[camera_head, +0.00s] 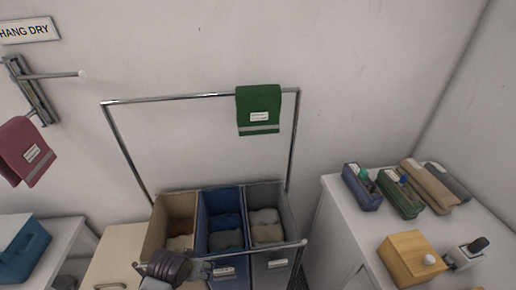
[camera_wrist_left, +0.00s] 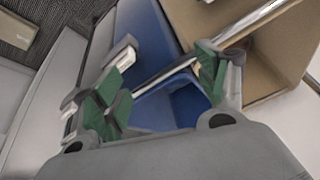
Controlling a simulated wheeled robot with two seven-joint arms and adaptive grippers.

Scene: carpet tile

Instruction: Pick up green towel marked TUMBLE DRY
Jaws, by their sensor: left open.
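The green towel (camera_head: 258,112) hangs folded over the right part of a chrome rail at the back. It has a white label, too small to read, and a pale stripe. My left gripper (camera_head: 165,266) is at the bottom of the head view, at the left end of the sorter's front rail, well below and left of the towel. In the left wrist view the left gripper (camera_wrist_left: 165,75) is open, with green on its fingers, above the blue bin. The towel cannot be made out there. My right gripper is not in view.
Below the towel, a sorter with tan, blue (camera_head: 224,203) and grey bins holds folded cloths. A maroon towel (camera_head: 25,152) hangs at left under a HANG DRY sign (camera_head: 27,30). A white cabinet (camera_head: 343,222) at right carries pouches and a wooden box (camera_head: 411,257).

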